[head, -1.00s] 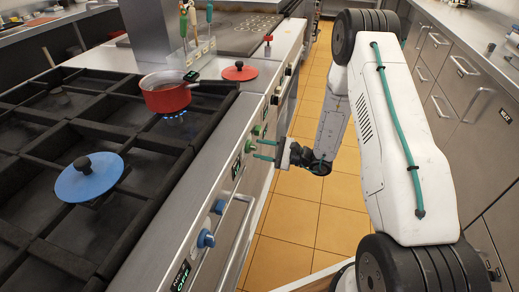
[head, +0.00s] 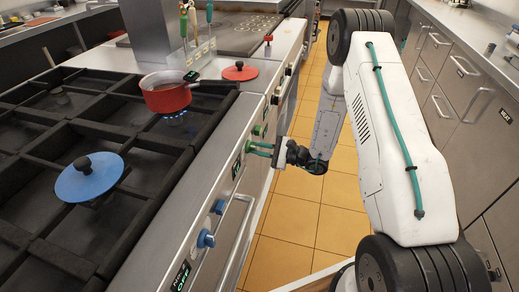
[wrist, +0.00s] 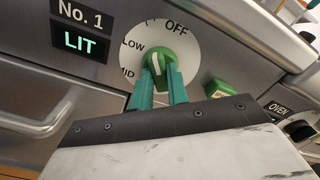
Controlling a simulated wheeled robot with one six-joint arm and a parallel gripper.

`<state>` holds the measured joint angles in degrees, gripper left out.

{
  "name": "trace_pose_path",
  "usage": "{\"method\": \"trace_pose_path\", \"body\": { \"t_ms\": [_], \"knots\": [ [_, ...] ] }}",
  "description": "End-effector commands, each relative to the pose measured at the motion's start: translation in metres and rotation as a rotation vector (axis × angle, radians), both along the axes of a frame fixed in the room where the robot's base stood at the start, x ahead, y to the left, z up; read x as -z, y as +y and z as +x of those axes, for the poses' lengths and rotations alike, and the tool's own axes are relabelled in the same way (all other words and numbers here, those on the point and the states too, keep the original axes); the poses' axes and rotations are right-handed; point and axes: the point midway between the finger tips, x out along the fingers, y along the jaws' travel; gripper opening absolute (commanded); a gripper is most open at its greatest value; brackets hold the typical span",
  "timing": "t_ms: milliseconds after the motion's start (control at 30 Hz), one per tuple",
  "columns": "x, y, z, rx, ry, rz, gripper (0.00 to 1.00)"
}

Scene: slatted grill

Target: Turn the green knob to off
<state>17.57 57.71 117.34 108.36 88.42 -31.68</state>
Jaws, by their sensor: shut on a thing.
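The green knob (wrist: 158,62) sits on a white dial marked OFF, LOW and MID in the wrist view. A white line on it points roughly upward; its exact setting is hard to tell. My gripper (wrist: 160,83) has its two green fingers shut on either side of this knob. In the head view my gripper (head: 251,147) reaches the stove's front panel from the right, its fingertips hiding most of the knob. A display (wrist: 80,41) beside the dial reads "No. 1 LIT".
A red pot (head: 167,97) stands over a blue flame. A blue lid (head: 89,178) lies on the grate. A handle rail (head: 236,235) runs along the front. Tiled floor is clear.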

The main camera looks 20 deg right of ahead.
Motion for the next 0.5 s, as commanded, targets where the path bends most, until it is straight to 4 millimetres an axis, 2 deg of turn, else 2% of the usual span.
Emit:
{"method": "trace_pose_path", "body": {
  "t_ms": [500],
  "knots": [
    [-0.0002,-0.0001,-0.0001,0.0,0.309,0.225,0.0]
  ]
}}
